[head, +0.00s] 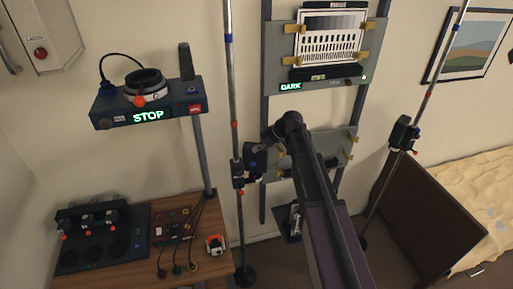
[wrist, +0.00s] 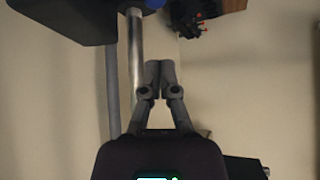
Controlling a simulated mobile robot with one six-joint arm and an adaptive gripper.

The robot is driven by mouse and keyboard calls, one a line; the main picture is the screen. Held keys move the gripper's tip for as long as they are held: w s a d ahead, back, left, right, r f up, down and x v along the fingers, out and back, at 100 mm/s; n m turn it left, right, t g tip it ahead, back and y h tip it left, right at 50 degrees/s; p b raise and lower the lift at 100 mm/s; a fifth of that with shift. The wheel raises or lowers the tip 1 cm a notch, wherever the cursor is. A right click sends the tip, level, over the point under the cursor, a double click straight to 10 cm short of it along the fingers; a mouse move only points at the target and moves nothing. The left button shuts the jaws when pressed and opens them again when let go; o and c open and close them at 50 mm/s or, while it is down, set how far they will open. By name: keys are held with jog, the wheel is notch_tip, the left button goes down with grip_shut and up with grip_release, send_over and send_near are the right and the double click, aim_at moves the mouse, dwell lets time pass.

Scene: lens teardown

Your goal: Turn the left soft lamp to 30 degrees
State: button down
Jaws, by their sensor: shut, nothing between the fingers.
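The left soft lamp (head: 238,174) is a small dark fitting on a tall upright metal pole, left of centre in the head view. In the wrist view, a dark block (wrist: 65,15) with a blue knob (wrist: 153,3) shows at the top left, beside the metal pole (wrist: 136,50). My gripper (wrist: 160,66) is shut and empty, its fingertips together just right of the pole in the picture. I cannot tell whether they touch anything. In the head view my arm reaches near the lamp and its fingertips are not clear. The lamp's angle cannot be read.
A second lamp (head: 403,133) stands on a pole at the right. A wall panel (head: 283,50) with a lit DARK sign is behind my arm. A device showing STOP (head: 148,115) is at the left, above a wooden bench (head: 205,255). A brown board (head: 425,215) stands at the right.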

jog(key=s+d+f+m+h+b, duration=0.2)
jog(key=s+d+f+m+b, duration=0.3)
jog(key=s+f+b, duration=0.2)
jog(key=s+d+f+m+h+b, duration=0.3)
jog(key=s+d+f+m+b, duration=0.2)
jog(key=s+f+b, duration=0.3)
jog(key=s+d+f+m+g+h+b, duration=0.1)
jog(key=s+d+f+m+h+b, duration=0.2)
jog(key=s+d+f+m+b, duration=0.3)
jog(key=s+d+f+b, duration=0.1)
jog(key=s+f, duration=0.3)
jog(key=f, duration=0.3)
jog(key=shift+b, duration=0.4)
jog(key=shift+a, duration=0.15)
